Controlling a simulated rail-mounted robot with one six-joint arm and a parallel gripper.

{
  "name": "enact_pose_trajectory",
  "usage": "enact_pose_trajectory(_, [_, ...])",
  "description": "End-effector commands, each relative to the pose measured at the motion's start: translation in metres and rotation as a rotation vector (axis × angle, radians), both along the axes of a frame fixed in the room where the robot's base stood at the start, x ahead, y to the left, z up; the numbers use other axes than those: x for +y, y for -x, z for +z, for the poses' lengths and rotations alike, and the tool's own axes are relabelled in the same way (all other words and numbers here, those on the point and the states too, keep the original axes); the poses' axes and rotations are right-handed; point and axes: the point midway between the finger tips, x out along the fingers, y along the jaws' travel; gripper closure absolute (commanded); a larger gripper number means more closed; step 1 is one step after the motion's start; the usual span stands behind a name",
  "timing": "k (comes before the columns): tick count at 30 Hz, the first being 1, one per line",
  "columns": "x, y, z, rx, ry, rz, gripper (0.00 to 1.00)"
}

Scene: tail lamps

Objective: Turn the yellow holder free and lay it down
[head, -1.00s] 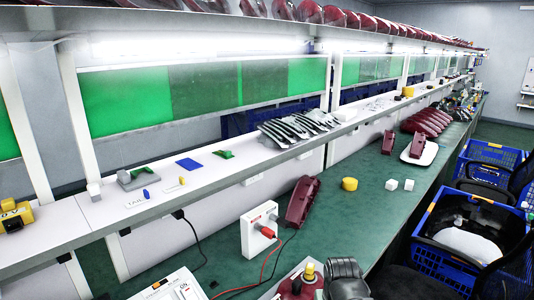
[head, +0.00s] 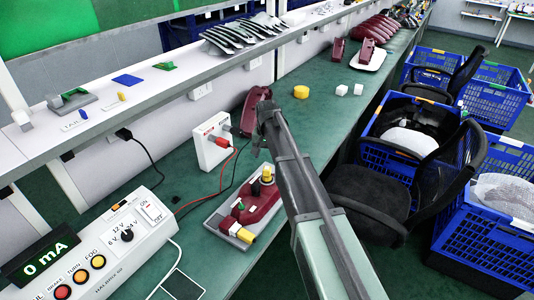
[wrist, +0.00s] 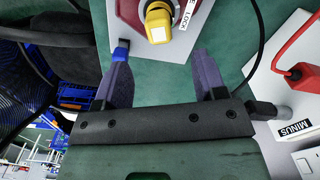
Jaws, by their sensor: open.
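The yellow holder (head: 267,174) stands in the far end of a dark red tail lamp (head: 246,204) on a grey board on the green bench. In the wrist view the yellow holder (wrist: 158,22) sits upright at the top middle, beside a plate lettered LOCK. My gripper (wrist: 160,56) is open and empty; its two dark fingers are spread below the holder in the picture, apart from it. In the head view my arm reaches over the bench to the right of the lamp, and the fingertips are hard to make out. A second yellow piece (head: 245,236) is at the lamp's near end.
A white socket box (head: 211,140) with a red plug (head: 222,142) stands behind the lamp, with red and black cables nearby. A power supply (head: 108,250) reading 0 mA is at left. A yellow cylinder (head: 301,92) and white cubes (head: 341,90) lie farther along the bench.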

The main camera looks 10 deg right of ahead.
Motion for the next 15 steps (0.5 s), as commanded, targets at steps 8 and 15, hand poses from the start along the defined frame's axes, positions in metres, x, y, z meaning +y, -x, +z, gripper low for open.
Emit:
enact_pose_trajectory(8, [0.000, 0.000, -0.074, 0.000, 0.000, 0.001, 0.35])
enact_pose_trajectory(15, [0.000, 0.000, -0.097, 0.000, 0.000, 0.002, 0.35])
